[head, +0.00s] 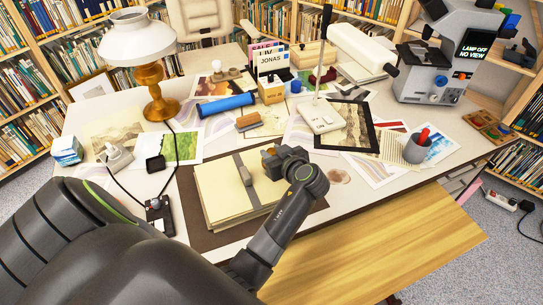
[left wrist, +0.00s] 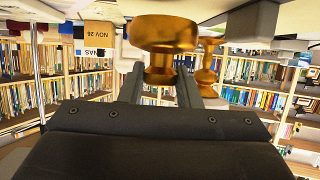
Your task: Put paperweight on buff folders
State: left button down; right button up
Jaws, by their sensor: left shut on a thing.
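The buff folders (head: 215,187) lie in a stack with a grey strap across them, on a dark brown mat (head: 193,222) at the front of the desk. My left gripper (head: 272,158) is over the right edge of the stack in the head view. In the left wrist view, its two fingers (left wrist: 160,88) are shut on the knob of a brass paperweight (left wrist: 160,32). In the head view the paperweight is mostly hidden by the gripper. I cannot tell whether it touches the folders. My right gripper is not in view.
A brass lamp (head: 150,78) with a white shade stands at the back left. A black switch box (head: 159,214) with a cable is left of the folders. A white device (head: 321,116), a framed print (head: 349,125) and a grey cup (head: 417,150) stand to the right.

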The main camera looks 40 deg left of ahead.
pick_arm(q)
notch_tip(320, 180, down, 2)
jog(key=shift+f, duration=0.25)
jog(key=c, duration=1.4)
grip_release()
jog(key=shift+f, duration=0.1)
jog(key=shift+c, duration=0.2)
jog(key=o, duration=0.4)
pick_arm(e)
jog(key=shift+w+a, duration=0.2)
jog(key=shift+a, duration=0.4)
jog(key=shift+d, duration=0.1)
